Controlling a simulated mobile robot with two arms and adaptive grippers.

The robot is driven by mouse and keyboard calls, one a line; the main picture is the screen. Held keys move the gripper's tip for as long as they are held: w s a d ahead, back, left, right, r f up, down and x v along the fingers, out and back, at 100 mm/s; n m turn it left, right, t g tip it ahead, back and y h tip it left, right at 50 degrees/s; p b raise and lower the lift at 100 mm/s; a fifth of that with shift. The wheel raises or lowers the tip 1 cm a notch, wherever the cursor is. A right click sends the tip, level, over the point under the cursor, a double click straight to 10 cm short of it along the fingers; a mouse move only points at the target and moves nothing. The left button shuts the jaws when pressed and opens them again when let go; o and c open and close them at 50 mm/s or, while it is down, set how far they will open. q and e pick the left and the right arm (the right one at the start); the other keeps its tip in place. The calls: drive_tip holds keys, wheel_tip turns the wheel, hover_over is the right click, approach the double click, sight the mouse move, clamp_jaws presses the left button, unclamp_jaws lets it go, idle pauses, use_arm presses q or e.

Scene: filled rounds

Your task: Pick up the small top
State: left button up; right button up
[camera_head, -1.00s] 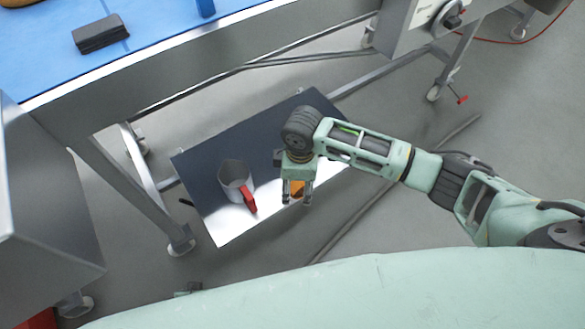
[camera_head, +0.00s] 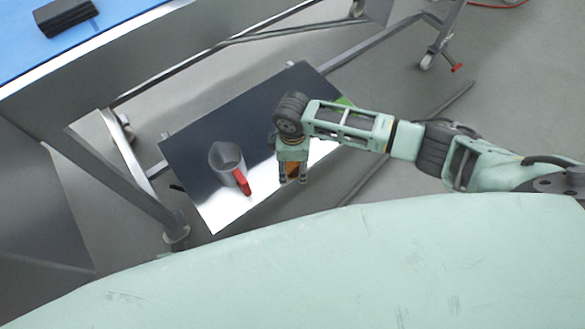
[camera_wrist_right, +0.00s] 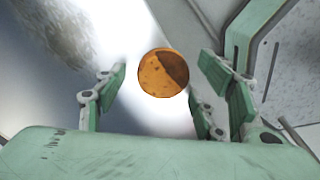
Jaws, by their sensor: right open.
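The small top looks like a round orange-brown piece with a dark patch (camera_wrist_right: 163,73). In the right wrist view it lies between and a little beyond the two fingertips of my right gripper (camera_wrist_right: 160,92), with a gap on each side. In the head view the orange piece (camera_head: 293,170) shows only partly, behind the fingers of my right gripper (camera_head: 291,181). That gripper is open and points down over the near edge of a shiny metal shelf (camera_head: 222,212). Whether the fingers touch the piece is not visible. My left gripper is not in view.
A grey jug with a red handle (camera_head: 226,160) stands on the shelf, left of my right gripper. Something green (camera_head: 344,101) shows behind my right arm. Table legs (camera_head: 130,185) and a crossbar frame the shelf. A dark block (camera_head: 66,15) lies on the blue surface above.

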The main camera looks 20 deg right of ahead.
drive_tip(key=shift+f, duration=0.1)
drive_tip(key=c, duration=0.8)
